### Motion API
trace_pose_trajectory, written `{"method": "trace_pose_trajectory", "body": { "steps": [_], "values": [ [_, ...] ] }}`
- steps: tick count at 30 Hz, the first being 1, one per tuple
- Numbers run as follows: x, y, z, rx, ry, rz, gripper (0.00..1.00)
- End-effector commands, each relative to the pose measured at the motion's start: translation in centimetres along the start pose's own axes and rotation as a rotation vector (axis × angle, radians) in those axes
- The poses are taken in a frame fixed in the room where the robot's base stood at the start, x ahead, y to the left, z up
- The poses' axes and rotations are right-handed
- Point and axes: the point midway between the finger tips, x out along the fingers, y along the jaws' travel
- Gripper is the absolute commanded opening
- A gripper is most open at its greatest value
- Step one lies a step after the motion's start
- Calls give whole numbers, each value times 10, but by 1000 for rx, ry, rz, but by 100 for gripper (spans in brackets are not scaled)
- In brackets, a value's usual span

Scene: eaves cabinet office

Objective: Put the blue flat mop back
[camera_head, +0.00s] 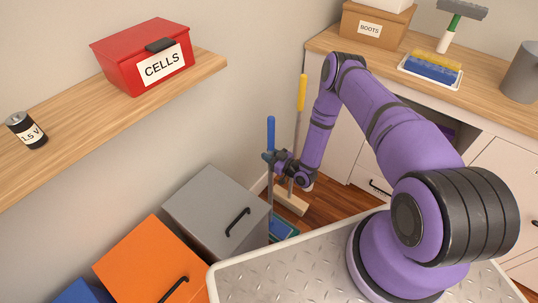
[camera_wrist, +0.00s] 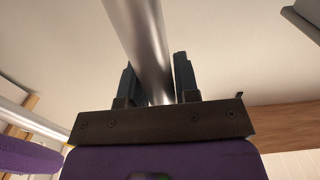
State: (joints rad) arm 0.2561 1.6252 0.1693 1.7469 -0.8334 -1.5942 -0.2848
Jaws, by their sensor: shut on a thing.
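The blue flat mop (camera_head: 271,132) has a blue grip on top of a grey metal pole and stands about upright by the wall. My gripper (camera_head: 269,158) is shut on the pole just below the blue grip. In the wrist view the pole (camera_wrist: 140,35) runs between the two dark fingers of my gripper (camera_wrist: 158,75). A flat blue piece with teal edges (camera_head: 282,230) shows low on the floor at the pole's foot, partly hidden by the grey box and my base. I cannot tell whether the mop's head touches the floor.
A yellow-handled broom (camera_head: 301,95) with a wooden head (camera_head: 291,203) stands close to the right of the mop. A grey box (camera_head: 212,205) and an orange box (camera_head: 150,262) stand to the left. A white cabinet (camera_head: 345,150) stands to the right, with wooden floor between.

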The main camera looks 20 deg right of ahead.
Motion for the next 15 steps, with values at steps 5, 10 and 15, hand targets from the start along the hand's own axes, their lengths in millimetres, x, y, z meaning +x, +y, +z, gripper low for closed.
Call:
{"method": "trace_pose_trajectory", "body": {
  "steps": [5,10,15],
  "values": [
    [0,0,3,0,0,0,31],
    [0,0,2,0,0,0,55],
    [0,0,2,0,0,0,55]
  ]
}}
